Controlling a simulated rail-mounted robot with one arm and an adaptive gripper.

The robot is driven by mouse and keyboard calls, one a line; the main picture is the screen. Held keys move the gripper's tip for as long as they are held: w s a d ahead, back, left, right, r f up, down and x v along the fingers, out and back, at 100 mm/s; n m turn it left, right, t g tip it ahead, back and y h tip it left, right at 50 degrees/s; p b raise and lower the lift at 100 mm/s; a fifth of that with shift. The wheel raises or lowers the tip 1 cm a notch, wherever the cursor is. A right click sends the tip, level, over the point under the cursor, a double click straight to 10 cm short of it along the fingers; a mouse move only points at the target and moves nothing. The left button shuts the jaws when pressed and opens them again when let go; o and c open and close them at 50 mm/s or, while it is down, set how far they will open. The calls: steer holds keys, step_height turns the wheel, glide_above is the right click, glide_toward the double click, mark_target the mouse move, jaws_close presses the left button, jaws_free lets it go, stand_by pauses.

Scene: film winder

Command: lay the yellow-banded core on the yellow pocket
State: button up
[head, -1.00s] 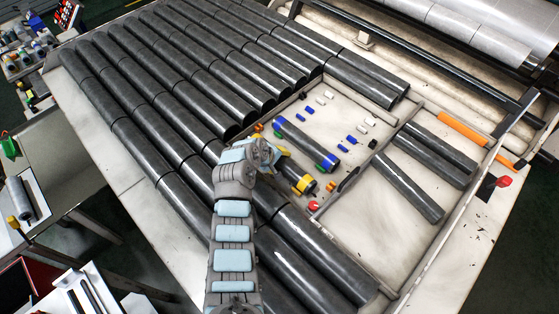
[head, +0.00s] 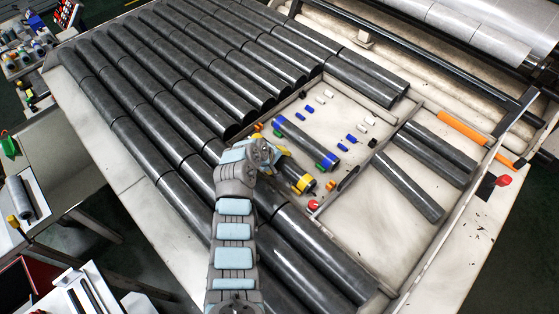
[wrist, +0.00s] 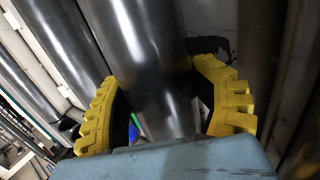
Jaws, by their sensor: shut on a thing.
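My gripper (head: 281,157), with yellow fingers, is shut on a dark tube, the yellow-banded core (head: 294,176). The core's yellow-banded end points to the lower right in the head view; my wrist hides its other end. In the wrist view the fingers (wrist: 165,112) lie on either side of the dark, shiny core (wrist: 150,60). Small orange-yellow blocks show at the upper left (head: 258,127) and lower right (head: 330,186) of the held core; they look like the yellow pocket's markers. I cannot tell whether the core touches the table.
A dark core with blue bands (head: 306,142) lies just right of the held core, with green blocks beside it. Small white and blue blocks lie farther right. Large dark rolls (head: 310,245) crowd the left and front. A red knob (head: 313,204) stands near the rail.

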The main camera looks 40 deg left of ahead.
steer(key=shift+s+f, duration=0.2)
steer(key=shift+f, duration=0.45)
steer(key=o, duration=1.3)
steer(key=shift+w, duration=0.15)
steer(key=shift+o, duration=0.2)
steer(key=shift+s+f, duration=0.15)
steer(key=shift+s, duration=0.05)
steer(key=w+r+v, duration=0.1)
steer(key=v, duration=1.1)
steer(key=shift+r, duration=0.3)
steer(key=shift+w+f, duration=0.1)
steer(key=shift+x, duration=1.9)
steer(key=shift+f, duration=0.1)
